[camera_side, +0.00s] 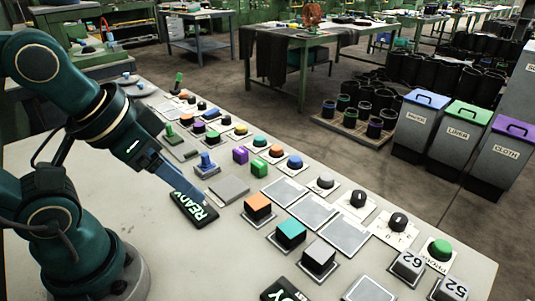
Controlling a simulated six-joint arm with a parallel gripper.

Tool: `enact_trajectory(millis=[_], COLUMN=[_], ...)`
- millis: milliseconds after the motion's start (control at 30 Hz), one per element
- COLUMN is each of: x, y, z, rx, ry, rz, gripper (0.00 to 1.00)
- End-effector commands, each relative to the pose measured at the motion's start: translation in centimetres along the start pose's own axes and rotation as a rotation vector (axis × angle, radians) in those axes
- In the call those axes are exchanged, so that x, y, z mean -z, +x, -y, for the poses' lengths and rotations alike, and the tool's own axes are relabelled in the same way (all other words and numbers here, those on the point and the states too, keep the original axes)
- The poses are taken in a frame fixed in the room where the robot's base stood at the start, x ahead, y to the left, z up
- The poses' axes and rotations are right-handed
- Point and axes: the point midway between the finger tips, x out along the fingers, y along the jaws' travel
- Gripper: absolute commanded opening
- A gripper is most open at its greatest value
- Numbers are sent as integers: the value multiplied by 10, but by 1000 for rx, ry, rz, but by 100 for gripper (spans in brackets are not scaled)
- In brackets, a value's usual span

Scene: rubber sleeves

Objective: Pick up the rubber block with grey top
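The rubber block with the grey top (319,253) has dark sides and sits on a square plate near the table's front right. A block with a teal top (291,230) and one with an orange top (257,203) stand on similar plates up and left of it in a diagonal row. My gripper (200,198) points down and right near the black READY sign (187,208), left of the orange-topped block and well apart from the grey-topped one. Its fingertips are small and merge together, so its opening is unclear. I see nothing held.
Flat grey plates (312,209) lie right of the blocks. Coloured buttons and a blue lever (206,162) crowd the far part. The table's left front is bare.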

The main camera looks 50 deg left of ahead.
Motion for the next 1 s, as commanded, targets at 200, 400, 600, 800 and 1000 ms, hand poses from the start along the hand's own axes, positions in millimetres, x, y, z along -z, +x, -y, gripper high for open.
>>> enact_trajectory(millis=[200,400,600,800,1000], x=[-2,33,77,115,137], y=[0,-18,-20,0,38], z=[0,-2,-17,-43,-77], rx=[0,-8,-31,-46,-46], ry=[-30,-126,-180,-201,-194], rz=[9,-18,41,131,230], gripper=[70,70,70,70,70])
